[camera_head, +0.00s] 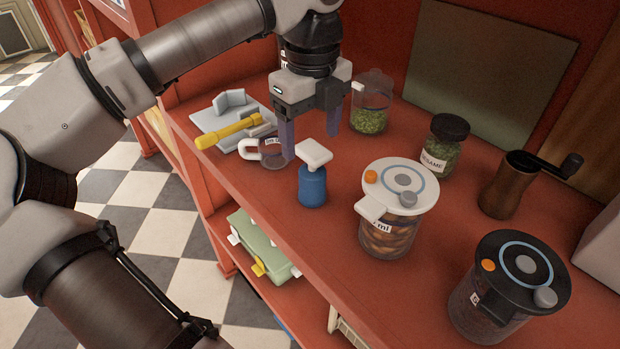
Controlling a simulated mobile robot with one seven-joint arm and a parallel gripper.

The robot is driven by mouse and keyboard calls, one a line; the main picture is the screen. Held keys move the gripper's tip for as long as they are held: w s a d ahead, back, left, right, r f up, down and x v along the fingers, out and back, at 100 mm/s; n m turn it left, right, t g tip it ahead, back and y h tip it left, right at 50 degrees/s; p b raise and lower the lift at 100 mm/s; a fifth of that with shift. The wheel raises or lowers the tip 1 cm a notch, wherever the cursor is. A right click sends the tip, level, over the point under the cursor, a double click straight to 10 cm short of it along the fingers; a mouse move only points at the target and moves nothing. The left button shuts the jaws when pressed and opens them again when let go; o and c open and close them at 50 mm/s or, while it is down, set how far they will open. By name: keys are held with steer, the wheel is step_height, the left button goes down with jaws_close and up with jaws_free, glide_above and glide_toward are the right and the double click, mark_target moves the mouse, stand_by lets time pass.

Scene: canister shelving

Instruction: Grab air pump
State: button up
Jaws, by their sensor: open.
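The air pump appears to be the small blue cylinder with a white T-shaped handle (312,186). It stands upright on the red shelf top, left of the white-lidded canister. My gripper (310,143) points down with its two fingers apart and nothing between them. I cannot tell the exact gap in depth. The pump's handle and body are in plain view.
A small clear cup (268,152) stands close left of the pump. A white-lidded canister (388,238) is close right. A clear jar (369,118) with green contents stands behind. A grey-yellow tool (232,130) lies left.

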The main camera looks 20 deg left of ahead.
mark_target(312, 171)
step_height(312, 171, down, 4)
steer(key=shift+f, duration=0.15)
steer(key=shift+w+a+f+p, duration=0.1)
steer(key=shift+w+f+p, duration=0.2)
steer(key=shift+f, duration=0.6)
steer(key=shift+w+d+f+p, duration=0.1)
steer(key=shift+f+p, duration=0.35)
steer(key=shift+f, duration=0.4)
steer(key=shift+w+a+f+p, duration=0.15)
steer(key=shift+f+p, duration=0.2)
steer(key=shift+f, duration=0.55)
steer(key=c, duration=1.2)
